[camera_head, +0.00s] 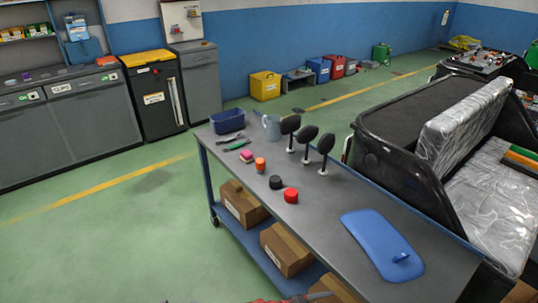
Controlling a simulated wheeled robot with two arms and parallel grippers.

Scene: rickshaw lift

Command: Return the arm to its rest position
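Neither of my grippers shows clearly in the head view, and no arm reaches over the workbench. Only a thin red and dark piece shows at the bottom edge, too cut off to identify. The grey-topped workbench (330,224) with a blue frame stands in front of me. A blue panel with a small knob (382,245) lies flat on its near right part.
The workbench holds a blue bin (227,121), a grey-blue mug (272,127), several black paddle-shaped items on stands, and red and black round pieces. Cardboard boxes (286,249) sit on its lower shelf. A black vehicle body (400,150) stands right. Green floor is clear at left.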

